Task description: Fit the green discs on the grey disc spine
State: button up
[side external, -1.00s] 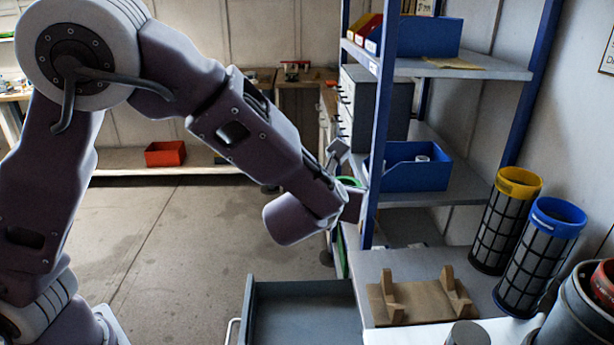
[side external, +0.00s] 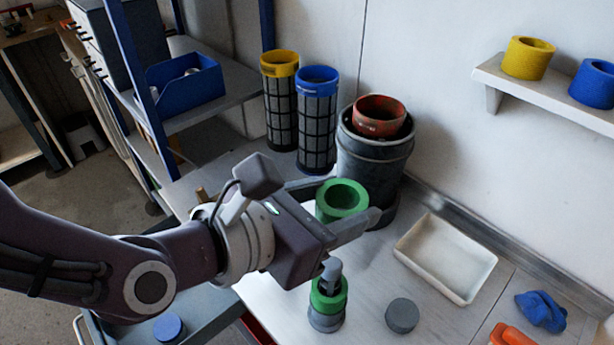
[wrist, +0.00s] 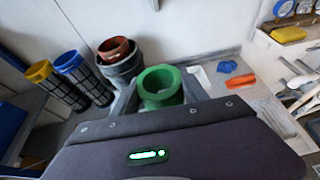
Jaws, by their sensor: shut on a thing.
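My gripper (side external: 345,208) is shut on a thick green disc (side external: 342,194) with a wide central hole, held in the air above the bench. The held disc shows between the fingers in the wrist view (wrist: 162,84). The grey disc spine (side external: 326,320) stands upright on the bench, below and slightly left of the held disc in the side view. Another green disc (side external: 329,298) sits around the spine, with the spine's grey upper part (side external: 331,270) rising above it. My gripper body partly overlaps the spine's surroundings. The spine is hidden in the wrist view.
A grey round piece (side external: 402,316) lies right of the spine. A white tray (side external: 446,258), a blue cloth (side external: 541,311) and an orange item (side external: 511,335) lie further right. A dark bucket (side external: 374,158) and two mesh cylinders (side external: 317,120) stand behind. An open drawer holds a blue disc (side external: 168,327).

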send_over(323, 280)
jog(key=w+d, duration=0.1)
jog(key=shift+d+f, duration=0.15)
jog(key=shift+f, duration=4.45)
jog(key=shift+f, duration=0.15)
jog(key=shift+f, duration=2.8)
jog(key=shift+f, duration=0.1)
jog(key=shift+f, duration=0.85)
jog(key=shift+f, duration=0.2)
jog(key=o, duration=1.4)
jog(key=shift+o, duration=0.2)
